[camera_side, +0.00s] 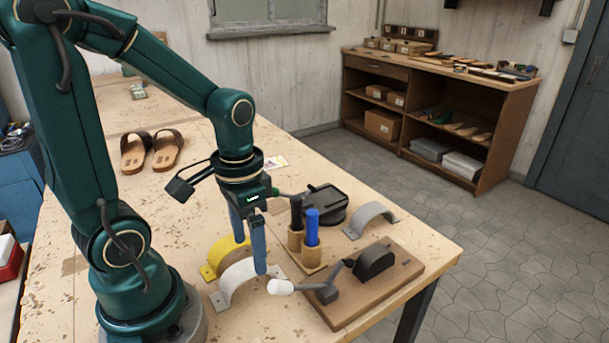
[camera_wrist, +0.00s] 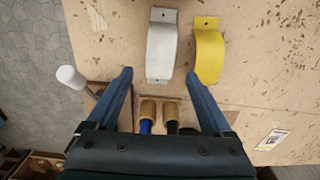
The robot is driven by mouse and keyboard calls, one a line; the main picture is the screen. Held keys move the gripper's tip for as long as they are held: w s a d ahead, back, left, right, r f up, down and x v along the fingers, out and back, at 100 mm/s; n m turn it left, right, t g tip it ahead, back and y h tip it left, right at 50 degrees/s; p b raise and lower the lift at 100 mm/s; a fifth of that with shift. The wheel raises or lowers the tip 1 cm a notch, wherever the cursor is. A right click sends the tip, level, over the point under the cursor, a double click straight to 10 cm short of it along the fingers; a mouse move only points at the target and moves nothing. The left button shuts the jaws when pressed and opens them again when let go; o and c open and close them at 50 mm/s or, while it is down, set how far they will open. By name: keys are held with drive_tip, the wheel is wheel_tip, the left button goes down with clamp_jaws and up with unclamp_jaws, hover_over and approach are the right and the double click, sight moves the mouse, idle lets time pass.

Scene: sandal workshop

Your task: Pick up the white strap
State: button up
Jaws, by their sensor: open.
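The white strap (camera_side: 236,276) is an arched band standing on the bench, with a flat holed tab at its foot. It also shows in the wrist view (camera_wrist: 162,45), its near end lying between my fingertips in the picture. My gripper (camera_side: 249,257) has its blue fingers pointing down at the strap, apart, with nothing held. In the wrist view the open fingers (camera_wrist: 160,75) show on either side of the strap's near end; exact height above it is hard to tell. A finger hides part of the strap in the side view.
A yellow strap (camera_side: 222,253) stands close beside the white one. Blue-handled (camera_side: 312,230) and black-handled (camera_side: 296,212) tools stand in wooden holders. A wooden board (camera_side: 385,290) carries a clamp with a white handle (camera_side: 281,287). A grey strap (camera_side: 370,216) is farther right. Sandals (camera_side: 151,150) lie behind.

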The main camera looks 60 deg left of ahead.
sight(252, 266)
drive_tip(key=shift+f, duration=1.9)
clamp_jaws()
drive_tip(key=shift+r, duration=0.1)
